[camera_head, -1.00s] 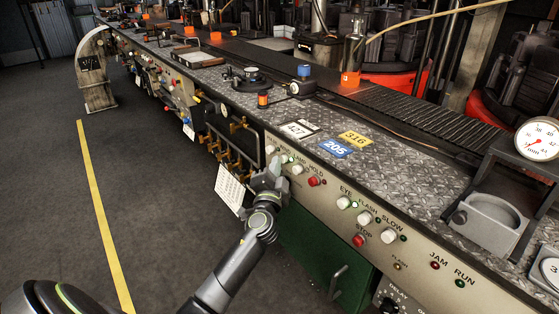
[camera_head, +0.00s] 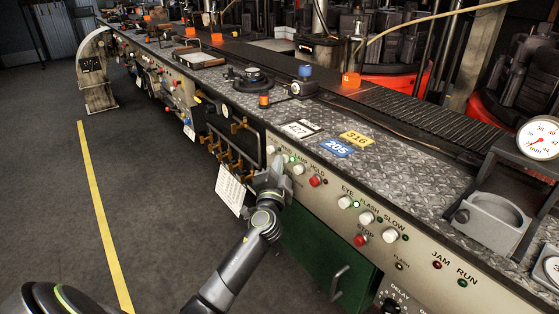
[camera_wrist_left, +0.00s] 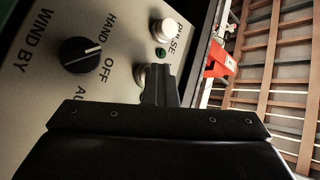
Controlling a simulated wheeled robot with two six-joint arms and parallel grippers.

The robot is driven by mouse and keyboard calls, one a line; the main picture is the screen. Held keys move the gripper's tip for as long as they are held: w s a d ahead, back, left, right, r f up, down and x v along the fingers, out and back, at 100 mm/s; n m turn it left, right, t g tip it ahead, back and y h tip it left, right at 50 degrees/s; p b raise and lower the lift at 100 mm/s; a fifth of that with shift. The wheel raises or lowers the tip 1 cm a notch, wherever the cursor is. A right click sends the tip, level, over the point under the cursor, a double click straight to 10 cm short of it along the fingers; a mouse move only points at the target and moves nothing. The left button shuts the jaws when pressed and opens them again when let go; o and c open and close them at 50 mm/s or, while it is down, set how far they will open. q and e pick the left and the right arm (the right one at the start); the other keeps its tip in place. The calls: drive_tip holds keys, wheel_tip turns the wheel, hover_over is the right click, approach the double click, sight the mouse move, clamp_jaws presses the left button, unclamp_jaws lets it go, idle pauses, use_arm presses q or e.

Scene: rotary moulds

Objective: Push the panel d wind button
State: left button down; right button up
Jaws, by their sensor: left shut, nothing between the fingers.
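The panel (camera_head: 335,186) on the machine's front has a row of white and red buttons under small labels. My left gripper (camera_head: 278,164) is shut and empty at the left end of this row, and its tips cover part of the panel there. White buttons show beside it (camera_head: 298,169), with a red one (camera_head: 315,181) farther right. In the left wrist view my shut fingers (camera_wrist_left: 161,88) reach the panel right beside a white button (camera_wrist_left: 140,75), which they partly cover. I cannot tell whether they touch it. Another white button (camera_wrist_left: 163,30) sits by the word PULSE. My right gripper is not in view.
A black rotary knob (camera_wrist_left: 80,54) labelled WIND BY sits left of my fingers. A white paper sheet (camera_head: 230,189) hangs below left of the gripper. A green cabinet door (camera_head: 325,255) is below right.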

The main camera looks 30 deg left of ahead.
use_arm(q)
drive_tip(key=shift+d, duration=0.1)
drive_tip(key=shift+s, duration=0.1)
drive_tip(key=shift+s+a+f+p, duration=0.1)
drive_tip(key=shift+s+a, duration=0.25)
drive_tip(key=shift+s, duration=0.55)
drive_tip(key=shift+s+a+r+p, duration=0.15)
drive_tip(key=shift+s+a, duration=0.25)
drive_tip(key=shift+s, duration=0.5)
drive_tip(key=shift+s+a+f+p, duration=0.15)
drive_tip(key=shift+s+a, duration=0.2)
drive_tip(key=shift+s, duration=0.55)
